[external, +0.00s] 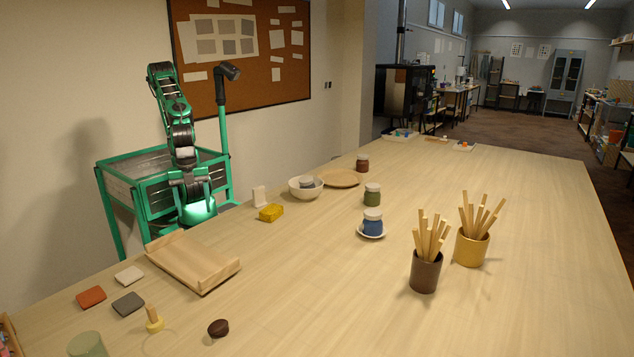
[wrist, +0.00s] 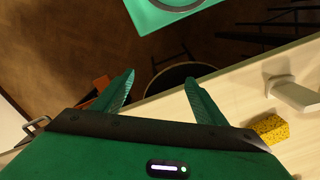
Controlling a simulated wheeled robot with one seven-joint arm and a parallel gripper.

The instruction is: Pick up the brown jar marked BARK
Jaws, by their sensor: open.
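A green jar (external: 372,197) and a blue jar (external: 372,226) on a white saucer stand nearer. My gripper (external: 198,208) is by the table's left edge, well away from the jars. In the wrist view my gripper (wrist: 158,82) has its two green fingers apart with nothing between them. No jar shows there.
A yellow sponge (external: 271,212), a white bowl (external: 305,188) and a wooden plate (external: 340,179) lie between my gripper and the brown jar. A wooden tray (external: 195,262) is nearer. Brown (external: 425,274) and yellow (external: 471,249) stick-filled cups stand right. The table's far right is clear.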

